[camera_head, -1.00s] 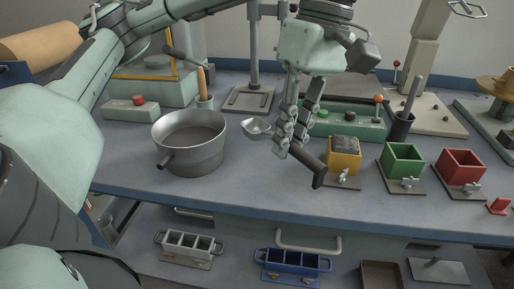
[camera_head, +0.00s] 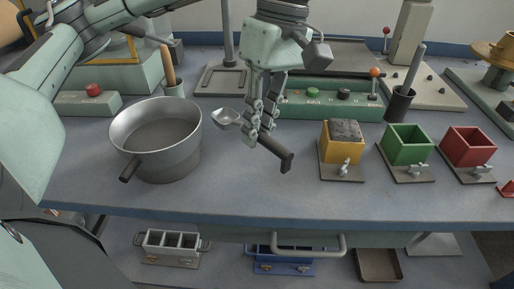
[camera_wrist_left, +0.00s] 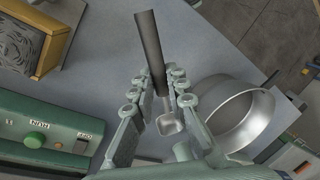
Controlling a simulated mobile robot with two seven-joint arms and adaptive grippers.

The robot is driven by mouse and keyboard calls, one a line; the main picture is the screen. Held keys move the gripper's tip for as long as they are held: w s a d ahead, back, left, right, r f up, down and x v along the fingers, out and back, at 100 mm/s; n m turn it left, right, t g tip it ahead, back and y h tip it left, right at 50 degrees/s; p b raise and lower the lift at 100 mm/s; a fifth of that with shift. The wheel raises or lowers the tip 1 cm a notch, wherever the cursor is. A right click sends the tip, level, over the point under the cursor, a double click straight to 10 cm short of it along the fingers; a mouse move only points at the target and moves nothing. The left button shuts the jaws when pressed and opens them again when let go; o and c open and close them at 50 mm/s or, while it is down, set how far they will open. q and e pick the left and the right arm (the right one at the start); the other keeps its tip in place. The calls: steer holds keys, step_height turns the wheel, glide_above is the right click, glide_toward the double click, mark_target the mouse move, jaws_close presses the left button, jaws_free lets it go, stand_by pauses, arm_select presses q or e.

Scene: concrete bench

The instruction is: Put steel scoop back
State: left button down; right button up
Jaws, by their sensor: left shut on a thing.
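The steel scoop (camera_head: 226,116) has a small bright bowl and a dark handle (camera_head: 273,151). My left gripper (camera_head: 260,128) is shut on it and holds it above the bench, with the bowl to the left and the handle end to the lower right. In the left wrist view the scoop (camera_wrist_left: 168,124) lies between the two fingers (camera_wrist_left: 158,98), with its dark handle pointing up the picture. A steel pan (camera_head: 157,140) stands on the bench left of the scoop bowl. My right gripper is not in view.
Yellow (camera_head: 341,150), green (camera_head: 406,147) and red (camera_head: 467,147) cube moulds stand to the right. A green control box (camera_head: 330,99) is behind my gripper. A dark holder (camera_head: 398,104) with a rod stands at back right. The bench front (camera_head: 230,197) is clear.

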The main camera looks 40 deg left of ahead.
arm_select(q)
steer(key=x, duration=0.3)
steer(key=shift+w+f, duration=0.35)
steer(key=shift+f, duration=0.05)
steer(key=shift+d+f, duration=0.1)
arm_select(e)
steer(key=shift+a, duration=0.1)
arm_select(q)
steer(key=shift+f, duration=0.1)
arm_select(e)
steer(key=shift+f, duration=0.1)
arm_select(q)
steer(key=shift+f, duration=0.1)
steer(key=c, duration=1.5)
jaws_free()
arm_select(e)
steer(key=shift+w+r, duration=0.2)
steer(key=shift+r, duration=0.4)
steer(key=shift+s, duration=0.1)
